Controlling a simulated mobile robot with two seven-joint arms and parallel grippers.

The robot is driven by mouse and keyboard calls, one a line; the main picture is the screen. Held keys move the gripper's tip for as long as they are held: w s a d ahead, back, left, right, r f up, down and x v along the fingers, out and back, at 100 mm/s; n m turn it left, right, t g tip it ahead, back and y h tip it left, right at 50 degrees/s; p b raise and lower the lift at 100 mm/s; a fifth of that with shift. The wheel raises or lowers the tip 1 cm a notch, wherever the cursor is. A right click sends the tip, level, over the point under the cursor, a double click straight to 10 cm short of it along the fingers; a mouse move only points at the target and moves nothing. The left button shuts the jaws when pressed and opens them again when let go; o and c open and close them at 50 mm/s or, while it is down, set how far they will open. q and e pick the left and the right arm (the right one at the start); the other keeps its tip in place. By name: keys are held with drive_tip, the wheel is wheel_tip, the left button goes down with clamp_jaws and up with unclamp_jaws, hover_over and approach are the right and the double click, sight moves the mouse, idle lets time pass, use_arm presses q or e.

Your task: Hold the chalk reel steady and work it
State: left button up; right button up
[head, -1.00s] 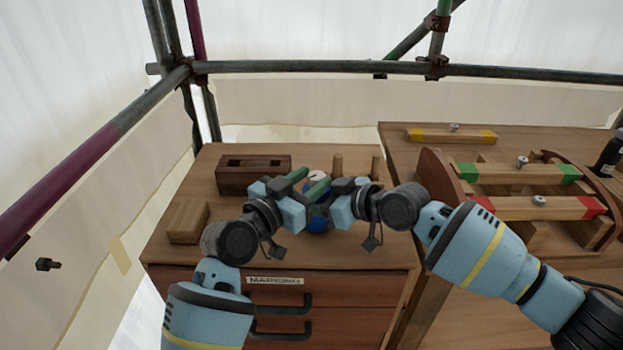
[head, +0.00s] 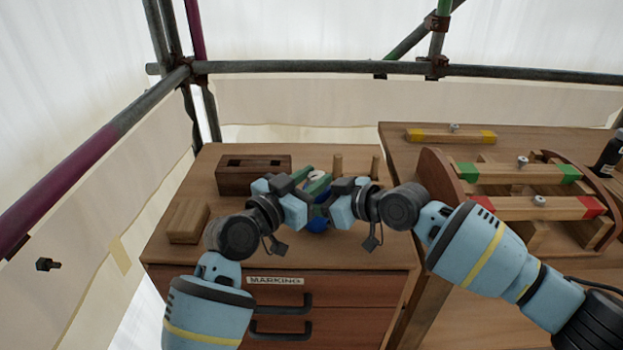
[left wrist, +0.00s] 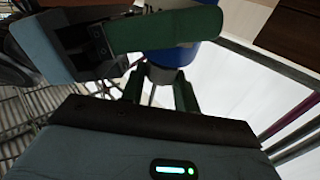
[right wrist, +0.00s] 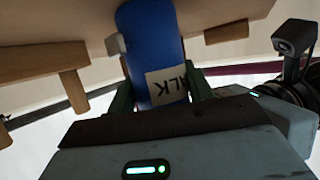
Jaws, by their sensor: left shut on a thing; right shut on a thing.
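The chalk reel is a blue body (head: 317,224), mostly hidden between my two grippers above the cabinet top in the head view. A green finger of my right gripper crosses the top of the left wrist view. The left gripper (head: 314,190) comes in from the left in the head view.
A dark wooden box with a slot (head: 253,173) and a pale wooden block (head: 188,221) stand on the cabinet top (head: 225,270) at left. Wooden pegs (head: 375,168) stand behind my right gripper. A bench at right carries a rack with coloured-ended bars (head: 530,172).

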use_arm(q)
drive_tip(key=shift+w+a+f+m+g+h, duration=0.1)
drive_tip(key=shift+m+g+h, duration=0.8)
drive_tip(key=shift+g, duration=0.15)
drive_tip(key=shift+w+a+m+g+h, duration=0.1)
drive_tip(key=shift+m+g+h, duration=0.8)
drive_tip(key=shift+g, duration=0.15)
drive_tip(key=shift+w+m+g+h, duration=0.15)
drive_tip(key=shift+m+g+h, duration=0.4)
drive_tip(key=shift+m+g, duration=0.45)
drive_tip(key=shift+w+m+g+h, duration=0.1)
drive_tip(key=shift+m+g+h, duration=0.5)
drive_tip(key=shift+g, duration=0.7)
use_arm(e)
drive_tip(key=shift+a, duration=0.1)
use_arm(q)
drive_tip(key=shift+a+m+g, duration=0.1)
drive_tip(key=shift+m+g, duration=0.2)
drive_tip(key=shift+g, duration=0.3)
drive_tip(key=o, duration=0.7)
